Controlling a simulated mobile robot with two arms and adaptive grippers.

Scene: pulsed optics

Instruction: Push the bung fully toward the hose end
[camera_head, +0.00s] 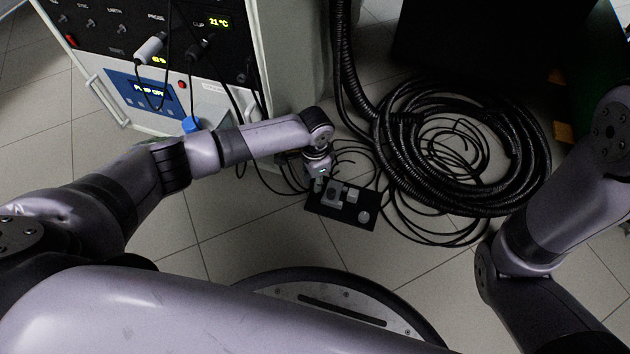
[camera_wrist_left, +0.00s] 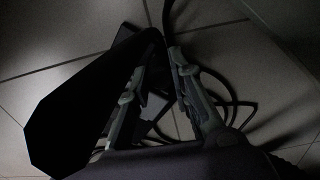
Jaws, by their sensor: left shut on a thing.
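My left gripper (camera_head: 319,184) reaches down beside the upper left edge of a small black panel with grey fittings (camera_head: 365,216). In the left wrist view its two fingers (camera_wrist_left: 163,55) are close together at the tips, with a long, dark, faceted thing (camera_wrist_left: 62,112) running up to them from the left. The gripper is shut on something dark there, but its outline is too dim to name. A black ribbed hose (camera_head: 347,75) hangs down to a large coil on the floor. I cannot make out the bung or hose end. My right gripper is out of view.
A control cabinet (camera_head: 292,45) with displays and plugged cables stands at the upper left. The coiled hose (camera_head: 535,150) and loose thin cables lie right of the panel. A dark block (camera_head: 480,40) is at the top right. Tiled floor (camera_head: 225,215) is clear left of the panel.

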